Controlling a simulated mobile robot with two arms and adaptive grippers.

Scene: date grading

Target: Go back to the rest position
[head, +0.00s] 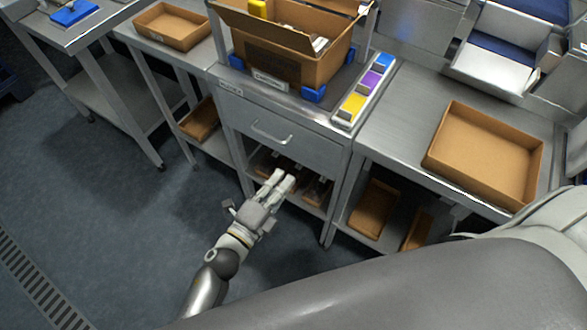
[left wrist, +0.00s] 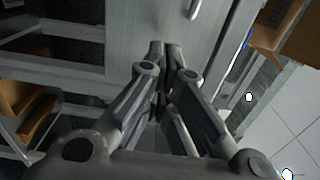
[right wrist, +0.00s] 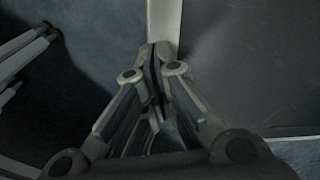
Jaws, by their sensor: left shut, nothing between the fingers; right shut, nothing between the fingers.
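My left gripper (head: 281,178) is in front of the lower open shelf of the steel cabinet, below its drawer (head: 270,125). It is empty, and its fingers are together in the left wrist view (left wrist: 166,48), with a grey panel behind them. My right gripper (right wrist: 155,52) shows only in the right wrist view. It is shut and empty, with a pale vertical strip, dark floor and a dark flat panel beyond its fingertips. The head view does not show my right gripper.
A cardboard box (head: 280,65) stands on the cabinet beside a strip of coloured blocks (head: 362,92). Brown trays lie on the left table (head: 172,28) and right table (head: 485,155). Table legs and lower shelves stand close to my left arm. Open floor (head: 110,220) lies left.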

